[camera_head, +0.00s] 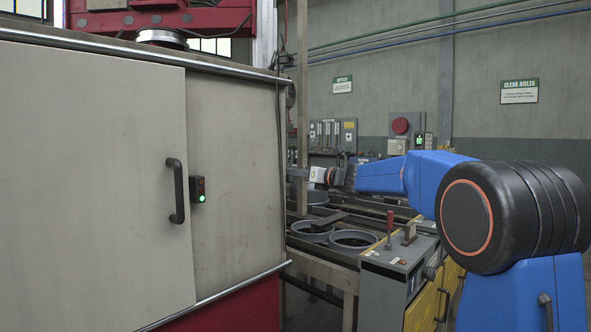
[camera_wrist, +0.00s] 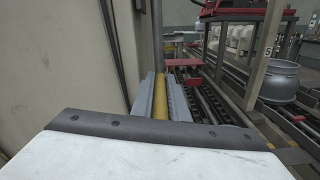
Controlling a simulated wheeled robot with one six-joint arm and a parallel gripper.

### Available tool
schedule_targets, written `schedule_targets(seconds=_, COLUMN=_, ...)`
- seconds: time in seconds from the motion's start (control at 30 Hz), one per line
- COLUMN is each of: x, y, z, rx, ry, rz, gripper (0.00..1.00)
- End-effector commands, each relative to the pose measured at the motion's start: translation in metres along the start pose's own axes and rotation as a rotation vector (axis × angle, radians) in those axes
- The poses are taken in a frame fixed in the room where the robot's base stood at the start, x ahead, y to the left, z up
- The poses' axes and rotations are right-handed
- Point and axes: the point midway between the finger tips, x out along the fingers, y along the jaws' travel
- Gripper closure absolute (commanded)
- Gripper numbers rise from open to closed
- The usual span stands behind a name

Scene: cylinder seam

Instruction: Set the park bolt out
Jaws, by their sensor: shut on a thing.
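In the wrist view, a yellow round bar (camera_wrist: 160,98) runs away from me between two grey jaw plates. It looks like the grip of the park bolt, but I see no bolt body or socket, so I cannot tell how far out it is. My gripper (camera_wrist: 161,92) is shut on this bar. In the head view, my gripper (camera_head: 304,173) reaches left beside an upright post, past the cabinet's right edge. What it holds is too small or hidden there.
A pale cabinet (camera_head: 95,170) with a black handle (camera_head: 176,191) and a green-lit switch (camera_head: 199,190) fills the left. The post (camera_head: 302,100) stands close by my gripper. Grey rings (camera_head: 353,240) lie on the bench below. A control box (camera_head: 398,255) with a red-knobbed lever stands in front.

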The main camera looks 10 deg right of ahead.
Motion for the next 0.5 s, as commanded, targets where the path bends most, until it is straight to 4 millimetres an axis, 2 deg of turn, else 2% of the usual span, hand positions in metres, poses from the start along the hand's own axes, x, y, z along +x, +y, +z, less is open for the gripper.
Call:
schedule_targets(seconds=0.1, x=0.0004, y=-0.0014, z=-0.0060, rx=0.003, ry=0.009, rz=0.000, gripper=1.00)
schedule_targets(seconds=0.13, x=0.0005, y=-0.0015, z=-0.0063, rx=0.003, ry=0.009, rz=0.000, gripper=0.81)
schedule_targets(seconds=0.17, x=0.0005, y=-0.0015, z=-0.0065, rx=0.003, ry=0.009, rz=0.000, gripper=0.78)
schedule_targets(seconds=0.5, x=-0.0024, y=-0.0011, z=-0.0039, rx=0.002, ry=0.006, rz=-0.001, gripper=0.78)
